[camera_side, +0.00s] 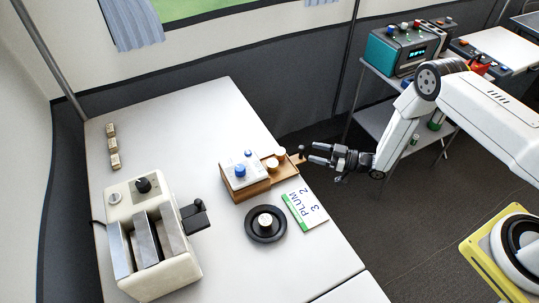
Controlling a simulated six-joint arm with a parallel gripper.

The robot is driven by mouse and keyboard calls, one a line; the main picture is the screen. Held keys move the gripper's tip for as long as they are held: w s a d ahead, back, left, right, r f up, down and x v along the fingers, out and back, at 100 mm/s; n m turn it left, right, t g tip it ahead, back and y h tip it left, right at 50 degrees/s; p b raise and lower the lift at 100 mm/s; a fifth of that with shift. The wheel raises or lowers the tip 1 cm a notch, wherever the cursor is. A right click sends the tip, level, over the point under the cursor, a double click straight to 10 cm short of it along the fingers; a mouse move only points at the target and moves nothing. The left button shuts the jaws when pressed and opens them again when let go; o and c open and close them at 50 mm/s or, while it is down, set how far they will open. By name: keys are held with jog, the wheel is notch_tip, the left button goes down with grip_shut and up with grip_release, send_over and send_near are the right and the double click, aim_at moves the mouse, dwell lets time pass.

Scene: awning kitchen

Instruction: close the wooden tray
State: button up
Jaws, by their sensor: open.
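The wooden tray (290,173) is a small drawer sticking out to the right from a wooden box (248,190) with a pale top. It is pulled open, and a round pale thing (272,164) sits in or over it near the box. A small dark knob (302,150) stands at the tray's outer end. My gripper (318,154) is open, just right of the knob, near the table's right edge. Its fingers point left toward the tray's outer end. I cannot tell whether a finger touches the knob. The inside of the tray is partly hidden.
The white table (215,115) is clear behind the box. A toaster (150,240) stands at the front left. A dark round dish (266,224) and a card marked PLUM (305,211) lie in front of the box. Several small blocks (113,146) stand at the left edge. A shelf with a teal device (400,50) is behind.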

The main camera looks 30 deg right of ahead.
aim_at(302, 147)
jog(key=shift+x, duration=2.6)
jog(key=shift+s, duration=0.1)
grip_shut()
